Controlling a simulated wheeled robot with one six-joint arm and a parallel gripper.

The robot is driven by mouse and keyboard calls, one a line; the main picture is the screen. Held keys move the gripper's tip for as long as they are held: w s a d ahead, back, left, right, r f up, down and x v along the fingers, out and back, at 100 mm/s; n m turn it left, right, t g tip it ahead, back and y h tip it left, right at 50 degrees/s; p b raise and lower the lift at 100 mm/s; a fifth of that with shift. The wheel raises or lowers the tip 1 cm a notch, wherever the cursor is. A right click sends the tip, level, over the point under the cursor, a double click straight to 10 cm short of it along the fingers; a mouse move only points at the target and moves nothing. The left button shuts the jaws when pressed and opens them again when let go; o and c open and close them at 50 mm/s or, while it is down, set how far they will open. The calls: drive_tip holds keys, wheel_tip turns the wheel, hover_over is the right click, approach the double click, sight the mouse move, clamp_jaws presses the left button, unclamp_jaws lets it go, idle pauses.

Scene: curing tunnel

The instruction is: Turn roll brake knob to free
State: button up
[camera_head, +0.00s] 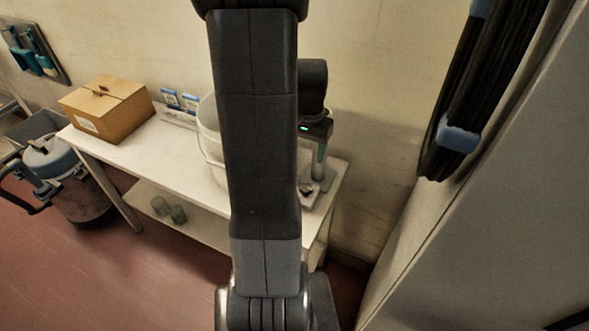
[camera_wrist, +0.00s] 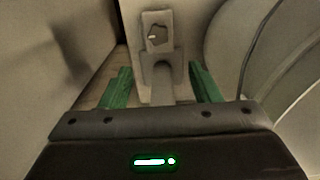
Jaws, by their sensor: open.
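In the wrist view, a small dark knob (camera_wrist: 158,36) with a pale mark on one side sits on a light plate, just beyond a grey U-shaped bracket. It is too small to read which setting the mark points to. My gripper (camera_wrist: 161,76) is open, with one green finger on each side of the bracket's stem. I see no finger touching the knob. In the head view my gripper (camera_head: 319,172) hangs over the right end of the white table, partly hidden by my arm; the knob cannot be made out clearly there.
A white bucket (camera_head: 209,125) with a wire handle stands on the table (camera_head: 156,143), close beside my gripper; its curved side shows at right in the wrist view (camera_wrist: 290,50). A cardboard box (camera_head: 106,108) is at the table's left end. Black hoses (camera_head: 487,85) hang at right.

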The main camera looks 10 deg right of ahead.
sight(306, 188)
drive_tip(key=f, duration=0.9)
drive_tip(key=f+p, duration=0.1)
drive_tip(key=f, duration=0.3)
drive_tip(key=shift+s+f, duration=0.2)
drive_tip(key=shift+s, duration=0.05)
drive_tip(key=shift+c, duration=0.3)
drive_tip(key=c, duration=0.9)
